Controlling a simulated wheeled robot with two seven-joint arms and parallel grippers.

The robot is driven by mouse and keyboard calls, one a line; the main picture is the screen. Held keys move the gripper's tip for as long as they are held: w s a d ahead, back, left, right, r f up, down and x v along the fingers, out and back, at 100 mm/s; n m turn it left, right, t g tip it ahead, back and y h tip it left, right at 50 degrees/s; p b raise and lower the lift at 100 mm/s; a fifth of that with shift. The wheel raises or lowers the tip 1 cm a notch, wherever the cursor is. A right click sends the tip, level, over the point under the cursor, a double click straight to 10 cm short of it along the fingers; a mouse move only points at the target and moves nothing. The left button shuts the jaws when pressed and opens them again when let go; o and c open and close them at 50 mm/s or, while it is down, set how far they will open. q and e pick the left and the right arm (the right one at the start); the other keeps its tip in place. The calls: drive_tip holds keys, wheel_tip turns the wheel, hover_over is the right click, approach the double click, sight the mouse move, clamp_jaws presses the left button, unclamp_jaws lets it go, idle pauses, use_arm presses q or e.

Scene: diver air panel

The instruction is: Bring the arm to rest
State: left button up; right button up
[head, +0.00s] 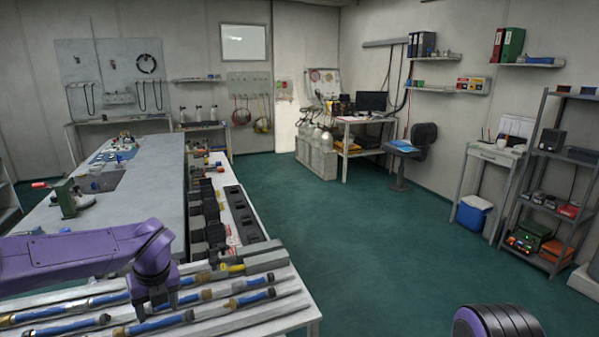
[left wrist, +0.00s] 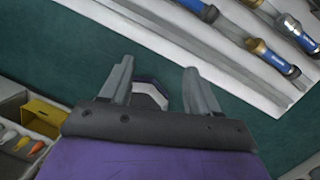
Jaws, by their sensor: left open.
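My left arm (head: 75,255) is purple and reaches in from the left in the head view, over the near end of the long bench. Its wrist bends down above the rack of blue tubes, and my left gripper (head: 152,302) hangs there. In the left wrist view the two grey fingers of my left gripper (left wrist: 160,88) stand apart with green floor beyond them. A small pale, dark-edged thing shows between the fingers, farther off; I cannot tell what it is. I see nothing held. My right gripper is not in view.
Blue tubes with brass ends (head: 185,298) lie in rails under the left wrist. A green block device (head: 66,198) stands on the bench (head: 150,195). A yellow bin (left wrist: 42,117) shows in the left wrist view. The green floor (head: 350,240) right of the bench is clear.

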use_arm(q)
drive_tip(key=s+f+m+t+y, duration=0.25)
drive_tip(key=s+f+m, duration=0.25)
drive_tip(key=f+m, duration=0.65)
drive_tip(key=s+f+m+t+y, duration=0.25)
drive_tip(key=s+f+m, duration=0.4)
drive_tip(key=m, duration=0.75)
drive_tip(key=s+f+m+g+h, duration=0.1)
drive_tip(key=s+f+m, duration=0.2)
drive_tip(key=s, duration=0.4)
drive_tip(key=s+f+m+g+h, duration=0.1)
drive_tip(key=s+f+m, duration=0.3)
drive_tip(key=s, duration=0.4)
drive_tip(key=s+d+f+m+g+h, duration=0.1)
drive_tip(key=s+f+m, duration=0.3)
drive_tip(key=s, duration=0.4)
drive_tip(key=shift+f+h+b, duration=0.35)
drive_tip(key=shift+f+h, duration=0.05)
drive_tip(key=shift+f, duration=0.25)
drive_tip(key=shift+w+m, duration=0.1)
drive_tip(key=shift+m, duration=0.15)
